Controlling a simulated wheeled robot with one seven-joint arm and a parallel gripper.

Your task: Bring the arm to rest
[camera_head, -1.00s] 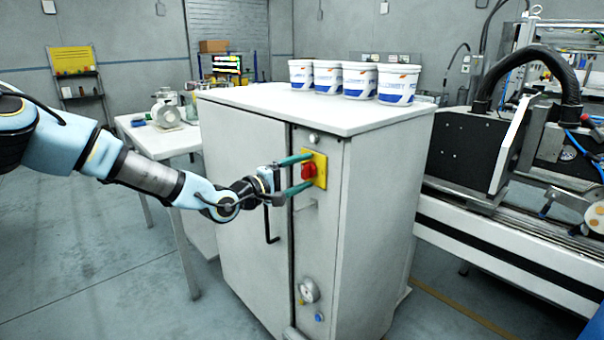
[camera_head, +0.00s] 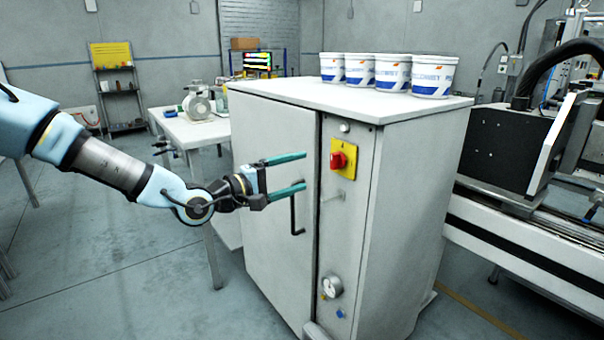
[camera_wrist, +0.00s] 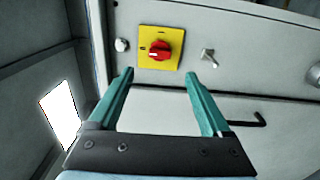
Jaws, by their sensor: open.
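My gripper (camera_head: 305,172) is open and empty, its two teal fingers apart in front of the cabinet's door, left of the switch. My arm reaches in from the left. The red rotary switch (camera_head: 338,160) sits on a yellow plate (camera_head: 351,148) on the cabinet (camera_head: 270,130). In the wrist view the red switch (camera_wrist: 160,49) on its yellow plate shows beyond and between the fingertips (camera_wrist: 160,80), with a gap between. Nothing is held.
Several white and blue tubs (camera_head: 392,72) stand on the cabinet top. A black door handle (camera_head: 295,215) is below the fingers. A gauge (camera_head: 331,286) sits low on the cabinet. A machine (camera_head: 510,150) stands at right, a table (camera_head: 190,130) behind. Floor at left is clear.

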